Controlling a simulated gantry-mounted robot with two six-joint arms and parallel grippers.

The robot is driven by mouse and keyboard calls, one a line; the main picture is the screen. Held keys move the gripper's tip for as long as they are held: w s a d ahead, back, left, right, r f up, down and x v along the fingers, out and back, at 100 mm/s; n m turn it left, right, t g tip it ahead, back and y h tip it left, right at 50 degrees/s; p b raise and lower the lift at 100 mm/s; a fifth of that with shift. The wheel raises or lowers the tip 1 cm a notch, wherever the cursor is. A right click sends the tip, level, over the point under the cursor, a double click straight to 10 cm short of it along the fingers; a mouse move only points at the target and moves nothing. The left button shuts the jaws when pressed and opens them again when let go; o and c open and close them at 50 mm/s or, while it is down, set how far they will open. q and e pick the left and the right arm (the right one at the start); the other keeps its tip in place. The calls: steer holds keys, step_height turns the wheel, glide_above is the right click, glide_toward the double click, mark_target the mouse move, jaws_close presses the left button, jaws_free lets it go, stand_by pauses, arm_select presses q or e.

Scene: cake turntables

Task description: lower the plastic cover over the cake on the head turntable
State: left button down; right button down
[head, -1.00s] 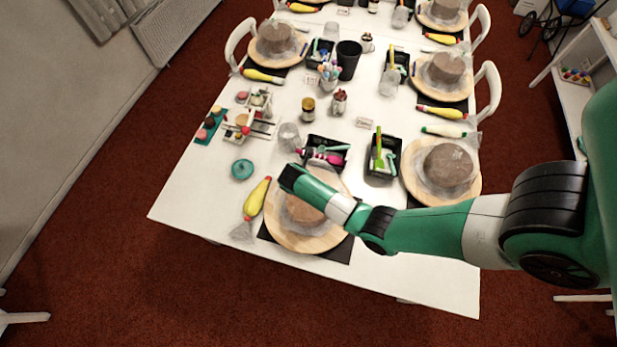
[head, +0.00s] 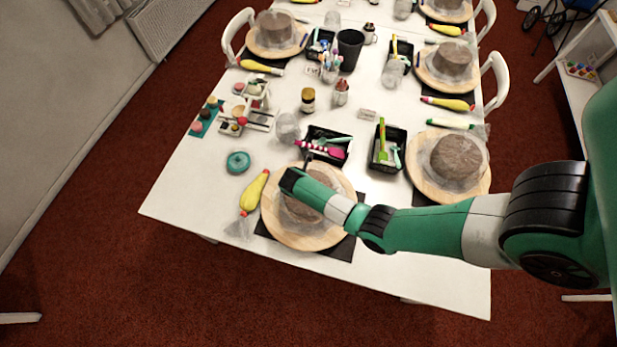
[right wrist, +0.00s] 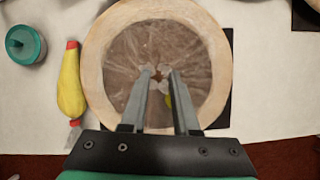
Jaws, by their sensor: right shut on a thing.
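The head turntable (head: 275,222) is a round pale wooden disc at the near end of the table, and it also shows in the right wrist view (right wrist: 93,72). A brown round cake sits on it, partly behind my arm in the head view. The clear, wrinkled plastic cover (right wrist: 125,48) shows as a sheen over the cake, with folds running in to its middle. My right gripper (right wrist: 158,73) is above the middle of the cake, its fingers shut on the gathered top of the cover. How far the cover's edge is from the turntable cannot be told. My left gripper is not in view.
A yellow piping bag (head: 254,192) lies just left of the turntable, with a teal round pot (head: 238,162) beyond it. Black tool trays (head: 387,150) stand behind. Another turntable (head: 425,183) with a covered cake is at the right. The near right table corner is clear.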

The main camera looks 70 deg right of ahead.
steer(key=shift+f, duration=0.45)
stand_by(0.4)
steer(key=c, duration=0.6)
jaws_free()
step_height(320, 180, up, 7)
steer(key=p, duration=0.7)
steer(key=shift+r, duration=0.1)
